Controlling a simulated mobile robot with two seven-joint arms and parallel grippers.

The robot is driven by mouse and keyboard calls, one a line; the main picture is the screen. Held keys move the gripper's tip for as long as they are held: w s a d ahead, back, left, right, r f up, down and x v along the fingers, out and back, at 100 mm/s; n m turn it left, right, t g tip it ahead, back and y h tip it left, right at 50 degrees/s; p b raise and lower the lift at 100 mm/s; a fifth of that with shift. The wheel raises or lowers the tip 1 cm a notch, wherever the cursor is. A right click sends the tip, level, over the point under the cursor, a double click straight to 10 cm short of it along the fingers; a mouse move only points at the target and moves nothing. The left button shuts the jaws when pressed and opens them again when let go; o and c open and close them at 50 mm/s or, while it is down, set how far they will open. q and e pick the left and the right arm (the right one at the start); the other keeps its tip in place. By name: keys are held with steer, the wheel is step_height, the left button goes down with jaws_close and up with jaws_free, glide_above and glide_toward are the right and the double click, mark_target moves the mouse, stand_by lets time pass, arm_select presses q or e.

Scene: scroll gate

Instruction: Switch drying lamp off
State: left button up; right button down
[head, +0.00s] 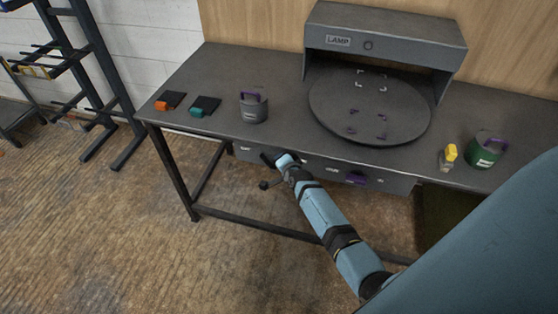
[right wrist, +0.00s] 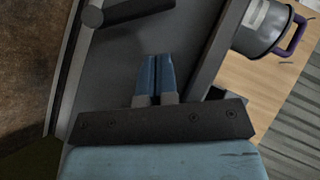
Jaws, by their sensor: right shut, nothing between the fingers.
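The lamp (head: 385,35) is a dark grey hood at the back of the bench, with a LAMP label and a small round dark part (head: 368,45) on its front. No glow shows under it. My right gripper (head: 268,158) is at the panel's left part. In the right wrist view its blue fingers (right wrist: 156,66) are together and empty, over a dark grey face. A dark round-ended handle (right wrist: 93,16) lies beyond them. My left gripper is out of view.
A round turntable (head: 335,105) sits under the hood. A grey pot with purple handle (head: 254,108), orange-ended and teal-ended dark pads (head: 205,105), a yellow-topped bottle (head: 447,158) and a green pot (head: 484,152) stand on the bench. A dark rack (head: 95,75) stands left.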

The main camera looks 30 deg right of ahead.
arm_select(q)
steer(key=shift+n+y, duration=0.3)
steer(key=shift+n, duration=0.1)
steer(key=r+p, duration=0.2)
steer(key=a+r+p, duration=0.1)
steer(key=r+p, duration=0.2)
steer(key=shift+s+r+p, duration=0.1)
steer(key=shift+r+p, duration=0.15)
steer(key=shift+p, duration=0.1)
arm_select(e)
steer(key=v, duration=0.9)
steer(key=shift+s+a+r, duration=0.15)
steer(key=shift+a+r, duration=0.1)
steer(key=shift+r, duration=0.05)
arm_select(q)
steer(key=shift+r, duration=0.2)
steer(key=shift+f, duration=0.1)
arm_select(e)
steer(key=s+a+r+n+g+y, duration=0.1)
steer(key=s+a+r+n+y, duration=0.1)
steer(key=s+a+n, duration=0.6)
steer(key=s+a+r+n+g+y, duration=0.1)
steer(key=s+a+r+n+y, duration=0.2)
steer(key=s+a+n, duration=0.5)
steer(key=s+n, duration=0.1)
steer(key=s, duration=0.6)
steer(key=shift+s+a+r+n+g, duration=0.3)
steer(key=shift+r+g, duration=0.1)
